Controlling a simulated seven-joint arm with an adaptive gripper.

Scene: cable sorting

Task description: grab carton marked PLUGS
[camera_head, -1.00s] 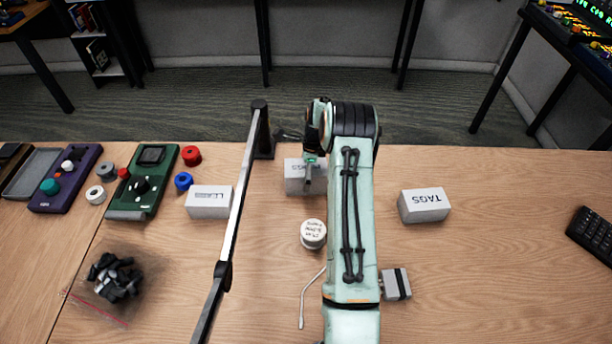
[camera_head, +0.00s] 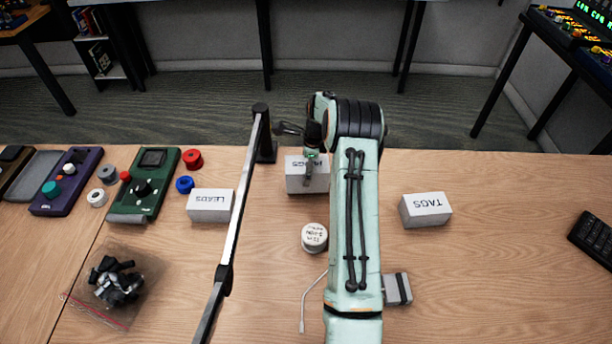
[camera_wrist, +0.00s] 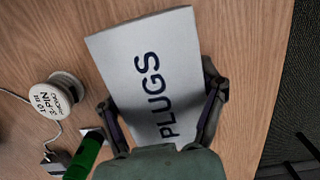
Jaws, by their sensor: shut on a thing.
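The white carton marked PLUGS (camera_wrist: 150,65) fills the middle of the wrist view, with its label facing the camera. My gripper (camera_wrist: 165,98) has one finger against each side of the carton and is shut on it. In the head view the carton (camera_head: 293,180) is at the back of the table, partly hidden by my gripper (camera_head: 311,165) and arm. Whether the carton is clear of the table cannot be told.
A carton marked LEADS (camera_head: 209,207) lies left and one marked TAGS (camera_head: 425,210) right. A round white labelled spool (camera_head: 314,237) with a cable stands in front. A dark post with a long bar (camera_head: 240,190) rises just left. Table between arm and TAGS is clear.

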